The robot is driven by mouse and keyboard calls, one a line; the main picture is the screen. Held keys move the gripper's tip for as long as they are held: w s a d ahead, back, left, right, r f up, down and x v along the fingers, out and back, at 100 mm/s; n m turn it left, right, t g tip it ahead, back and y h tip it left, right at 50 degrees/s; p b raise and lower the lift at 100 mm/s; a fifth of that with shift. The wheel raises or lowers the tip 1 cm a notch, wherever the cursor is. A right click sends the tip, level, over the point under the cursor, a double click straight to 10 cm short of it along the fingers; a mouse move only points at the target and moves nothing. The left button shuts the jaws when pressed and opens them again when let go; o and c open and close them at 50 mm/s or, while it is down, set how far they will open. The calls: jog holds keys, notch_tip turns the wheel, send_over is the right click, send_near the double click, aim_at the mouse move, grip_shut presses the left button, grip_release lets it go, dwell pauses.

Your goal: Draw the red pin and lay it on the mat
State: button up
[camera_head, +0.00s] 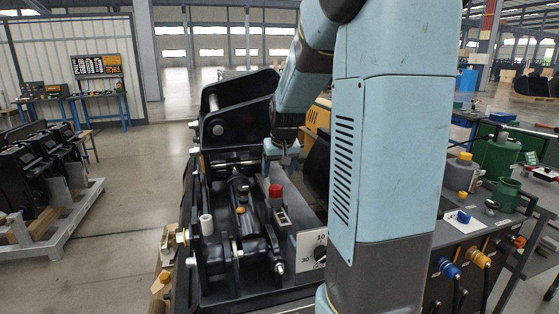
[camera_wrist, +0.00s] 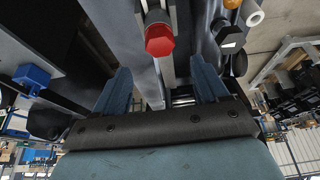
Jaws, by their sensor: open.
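The pin's lower part is hidden. I cannot make out the mat; my arm covers part of the scene.
A bench with green containers (camera_head: 503,193) and coloured connectors is at the right. A metal frame (camera_head: 60,220) with black parts stands at the left, with clear floor between.

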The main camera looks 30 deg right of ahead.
aim_at(276, 187)
jog(key=x, duration=0.8)
jog(key=shift+c, duration=0.2)
jog(key=c, duration=1.2)
jog(key=shift+r, duration=3.35)
jog(key=shift+r, duration=0.35)
notch_tip(276, 187, up, 4)
jog(key=shift+f, duration=0.1)
